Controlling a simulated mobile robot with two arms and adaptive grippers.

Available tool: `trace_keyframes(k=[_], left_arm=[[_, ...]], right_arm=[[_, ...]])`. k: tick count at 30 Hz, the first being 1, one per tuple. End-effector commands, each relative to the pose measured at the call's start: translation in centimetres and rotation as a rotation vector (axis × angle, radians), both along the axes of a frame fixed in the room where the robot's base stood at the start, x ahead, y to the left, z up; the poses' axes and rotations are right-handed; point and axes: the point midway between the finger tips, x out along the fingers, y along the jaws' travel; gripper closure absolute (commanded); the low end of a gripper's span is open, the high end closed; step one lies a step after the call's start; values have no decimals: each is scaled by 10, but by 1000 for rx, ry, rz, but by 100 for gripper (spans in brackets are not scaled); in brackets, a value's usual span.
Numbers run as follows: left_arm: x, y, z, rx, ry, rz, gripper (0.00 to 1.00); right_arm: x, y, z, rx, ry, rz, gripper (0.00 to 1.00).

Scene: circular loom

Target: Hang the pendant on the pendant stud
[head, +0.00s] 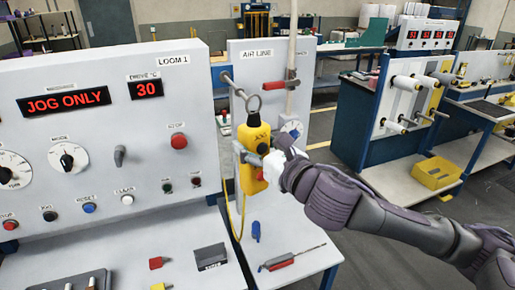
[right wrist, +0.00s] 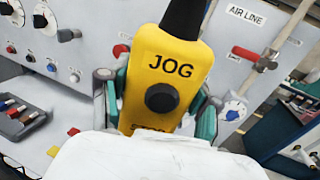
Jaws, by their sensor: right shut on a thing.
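The yellow pendant (head: 253,135) is upright in front of the panel edge, with a metal ring (head: 253,104) at its top and a yellow cable below. In the right wrist view the pendant (right wrist: 168,70) shows its JOG label and a black knob. My right gripper (head: 262,160) is shut on the pendant's body, with a finger on each side. My left gripper is not in view.
The LOOM 1 control panel (head: 100,125) stands left. A blue item (head: 256,231) and a red-handled tool (head: 290,258) lie on the shelf below.

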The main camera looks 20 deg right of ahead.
Motion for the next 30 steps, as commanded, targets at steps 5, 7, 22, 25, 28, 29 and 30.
trace_keyframes(k=[5, 7, 22, 25, 28, 29, 30], left_arm=[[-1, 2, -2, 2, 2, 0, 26], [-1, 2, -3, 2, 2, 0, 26], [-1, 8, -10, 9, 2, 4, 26], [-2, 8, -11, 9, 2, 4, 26], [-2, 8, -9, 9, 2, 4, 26], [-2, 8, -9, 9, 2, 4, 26], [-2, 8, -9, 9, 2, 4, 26]], right_arm=[[11, 0, 0, 1, -3, -1, 87], [15, 1, 0, 2, -3, 0, 87], [45, 1, -2, 1, -3, 0, 87], [51, 2, -2, 2, -3, 1, 87], [56, 2, -4, 1, -2, 0, 87], [57, 2, -5, 1, -3, 0, 87], [58, 2, -6, 1, -3, 0, 87]])
